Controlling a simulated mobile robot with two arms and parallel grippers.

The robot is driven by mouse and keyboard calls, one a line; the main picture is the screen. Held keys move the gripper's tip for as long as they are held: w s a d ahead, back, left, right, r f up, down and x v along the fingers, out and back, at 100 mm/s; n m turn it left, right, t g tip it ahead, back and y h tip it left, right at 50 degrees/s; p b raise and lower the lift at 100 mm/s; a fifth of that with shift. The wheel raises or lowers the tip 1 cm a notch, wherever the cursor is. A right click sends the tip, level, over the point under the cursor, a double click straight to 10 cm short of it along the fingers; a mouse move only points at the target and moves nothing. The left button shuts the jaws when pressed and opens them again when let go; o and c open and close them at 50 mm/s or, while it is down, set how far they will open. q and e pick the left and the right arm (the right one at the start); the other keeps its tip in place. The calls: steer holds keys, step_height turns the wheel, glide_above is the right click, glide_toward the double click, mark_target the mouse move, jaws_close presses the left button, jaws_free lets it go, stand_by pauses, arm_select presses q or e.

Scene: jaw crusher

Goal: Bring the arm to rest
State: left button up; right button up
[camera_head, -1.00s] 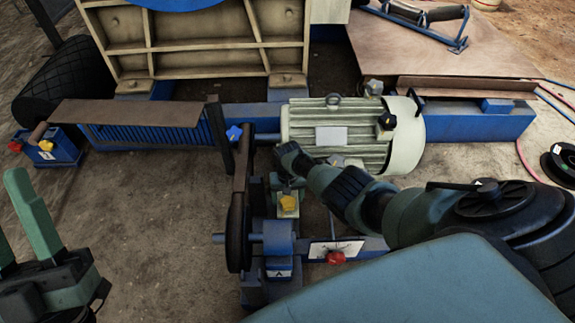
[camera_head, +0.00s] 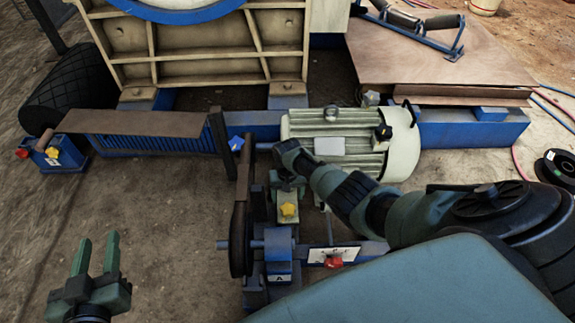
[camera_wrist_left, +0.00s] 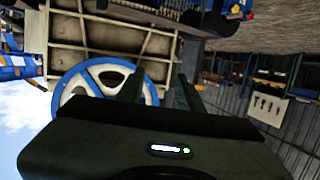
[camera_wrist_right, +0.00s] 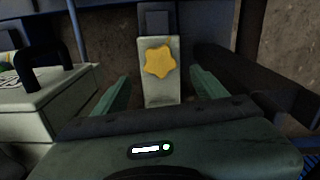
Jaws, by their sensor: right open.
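My left gripper (camera_head: 97,240) is at the lower left of the head view, above bare ground. Its two green fingers point up in the picture, apart and empty. In the left wrist view its fingers (camera_wrist_left: 158,88) also stand apart, with only distant machinery behind them. My right arm reaches in from the right, and my right gripper (camera_head: 289,186) is low beside the motor, near a pale block with a yellow star knob (camera_head: 288,209). In the right wrist view the right gripper's fingers (camera_wrist_right: 160,85) are apart, with the yellow knob (camera_wrist_right: 159,62) seen between them. Contact cannot be told.
A cream motor (camera_head: 345,140) sits on the blue frame (camera_head: 465,133) behind my right gripper. A dark wheel (camera_head: 240,235) and a red knob (camera_head: 333,262) are close by. A brown plate (camera_head: 130,123) and cable reel (camera_head: 558,166) lie further out.

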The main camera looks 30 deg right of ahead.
arm_select(q)
steer(key=shift+s+f+g, duration=0.15)
steer(key=shift+f+g, duration=0.15)
steer(key=shift+f, duration=0.05)
arm_select(e)
steer(key=shift+r, duration=0.1)
